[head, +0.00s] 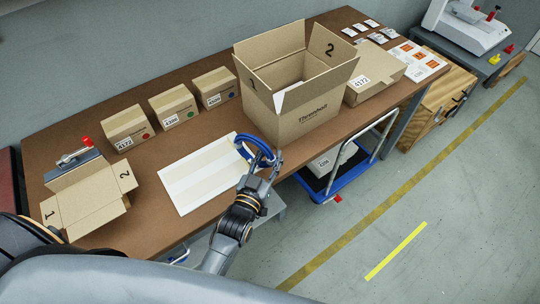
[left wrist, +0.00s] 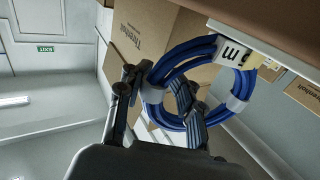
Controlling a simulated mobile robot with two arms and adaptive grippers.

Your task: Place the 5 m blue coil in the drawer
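The blue coil (head: 254,150) is a ring of cable with pale ties, held over the front edge of the brown table. In the left wrist view the coil (left wrist: 170,68) shows a white tag with "5" and "m". My left gripper (head: 264,165) has its fingers on either side of the coil's near side, one finger reaching inside the ring; the gripper (left wrist: 158,98) is shut on it. The coil is tilted. No drawer can be clearly made out; a wooden-fronted unit (head: 437,102) with dark handles stands at the right. My right gripper is out of view.
A large open box marked 2 (head: 305,118) stands just right of the coil. A white flat sheet (head: 200,178) lies left of it. Several small closed boxes line the back, and an open box (head: 90,200) is at left. A blue trolley (head: 338,183) stands partly under the table.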

